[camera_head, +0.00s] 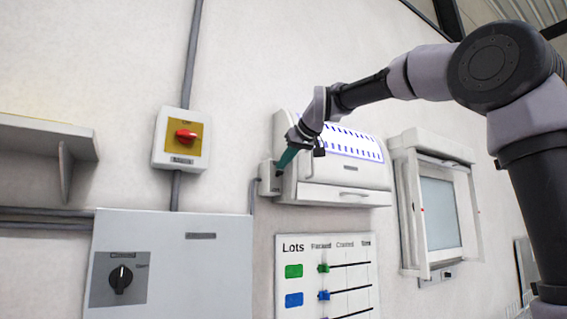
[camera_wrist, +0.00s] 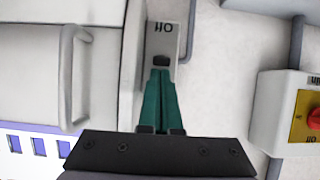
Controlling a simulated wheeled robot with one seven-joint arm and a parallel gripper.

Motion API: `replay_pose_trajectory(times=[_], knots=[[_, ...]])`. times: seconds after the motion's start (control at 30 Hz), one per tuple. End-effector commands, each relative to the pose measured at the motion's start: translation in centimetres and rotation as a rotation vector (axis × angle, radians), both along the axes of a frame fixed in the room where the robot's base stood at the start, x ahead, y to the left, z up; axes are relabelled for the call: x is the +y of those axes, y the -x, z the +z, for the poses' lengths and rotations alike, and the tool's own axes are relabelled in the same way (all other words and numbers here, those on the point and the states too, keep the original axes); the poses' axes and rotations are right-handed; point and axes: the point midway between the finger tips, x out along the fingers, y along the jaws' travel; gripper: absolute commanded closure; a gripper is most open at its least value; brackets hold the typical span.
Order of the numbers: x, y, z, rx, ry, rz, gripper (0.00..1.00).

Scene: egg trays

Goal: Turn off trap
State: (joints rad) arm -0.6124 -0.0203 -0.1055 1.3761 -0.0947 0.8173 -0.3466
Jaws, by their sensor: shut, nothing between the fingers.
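The trap (camera_head: 345,172) is a white wall unit with blue-lit slots. It also shows at the left of the wrist view (camera_wrist: 40,75). A small grey switch box (camera_head: 264,187) is on its left side. In the wrist view the switch box (camera_wrist: 158,40) bears the word "Off", seen upside down, and a dark switch (camera_wrist: 161,61). My gripper (camera_head: 280,171) has its teal fingers shut and empty. In the wrist view the fingertips (camera_wrist: 160,71) are at the dark switch; I cannot tell if they touch it. The fingers partly hide the box's lower part.
A red rotary switch on a yellow plate (camera_head: 187,124) is on the wall to the left. Below are a grey cabinet with a black knob (camera_head: 121,280) and a "Lots" board (camera_head: 327,298). A framed window-like panel (camera_head: 439,215) is at the right, and a shelf (camera_head: 40,130) at the far left.

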Motion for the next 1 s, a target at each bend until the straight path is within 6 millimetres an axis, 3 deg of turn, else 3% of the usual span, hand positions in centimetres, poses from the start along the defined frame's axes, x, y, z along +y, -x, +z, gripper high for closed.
replay_pose_trajectory(times=[1.0], knots=[[-0.6, 0.8, -1.7, -0.114, -0.076, -0.001, 1.0]])
